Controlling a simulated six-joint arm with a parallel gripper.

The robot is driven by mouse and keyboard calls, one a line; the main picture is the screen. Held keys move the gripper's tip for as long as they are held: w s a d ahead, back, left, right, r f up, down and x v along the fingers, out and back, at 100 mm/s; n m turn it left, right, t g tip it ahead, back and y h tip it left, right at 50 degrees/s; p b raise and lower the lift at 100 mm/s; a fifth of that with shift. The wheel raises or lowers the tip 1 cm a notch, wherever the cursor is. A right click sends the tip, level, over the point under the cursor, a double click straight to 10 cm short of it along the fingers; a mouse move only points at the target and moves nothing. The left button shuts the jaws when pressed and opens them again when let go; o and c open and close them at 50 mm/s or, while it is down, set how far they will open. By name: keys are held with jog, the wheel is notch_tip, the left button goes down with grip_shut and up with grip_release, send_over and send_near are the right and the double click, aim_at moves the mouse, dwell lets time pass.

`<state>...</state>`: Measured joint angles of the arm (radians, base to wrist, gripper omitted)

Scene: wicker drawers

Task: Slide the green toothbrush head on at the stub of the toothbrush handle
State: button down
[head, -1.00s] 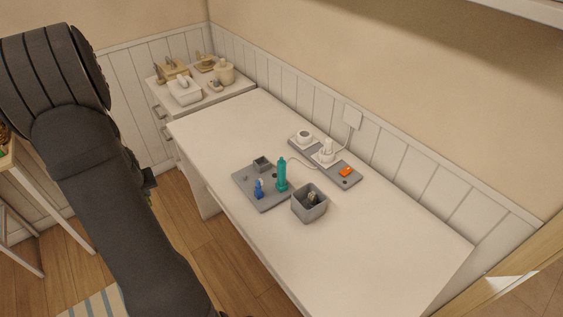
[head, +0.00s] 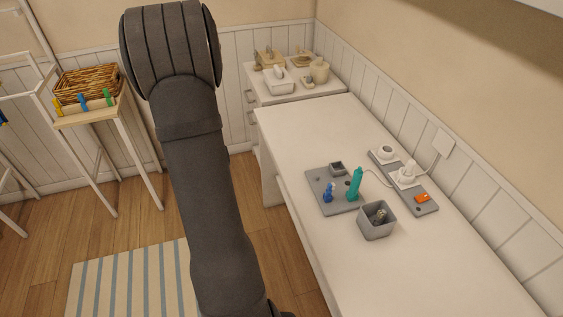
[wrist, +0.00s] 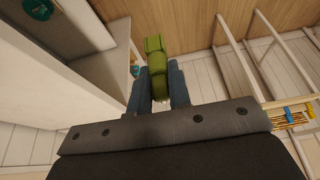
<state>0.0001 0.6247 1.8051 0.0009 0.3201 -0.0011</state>
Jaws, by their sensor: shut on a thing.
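My gripper (wrist: 158,92) is shut on the green toothbrush head (wrist: 156,58) in the wrist view, with a blue-grey finger on each side of it. The green head points away from the gripper, clear of any surface. In the head view the gripper is not visible. A teal upright toothbrush handle (head: 355,184) stands on a grey tray (head: 319,182) on the white table. Its stub is too small to make out. The gripper and green head are apart from the handle.
A small blue piece (head: 328,193) and a small grey cup (head: 337,168) are on the tray. A grey square bin (head: 376,222) stands in front. A grey strip (head: 425,204) with white items lies near the wall. The table's near right part is clear.

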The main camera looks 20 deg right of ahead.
jog(key=shift+d, duration=0.1)
jog(key=d+r+m+h, duration=0.15)
jog(key=d+r, duration=0.35)
jog(key=d, duration=0.8)
notch_tip(320, 180, up, 14)
jog(key=m+g+h, duration=0.1)
jog(key=m+h, duration=0.1)
jog(key=m, duration=0.5)
send_over(360, 167)
jog(key=shift+f+y, duration=0.1)
jog(key=shift+y, duration=0.15)
jog(key=shift+f, duration=2.9)
jog(key=shift+f, duration=1.55)
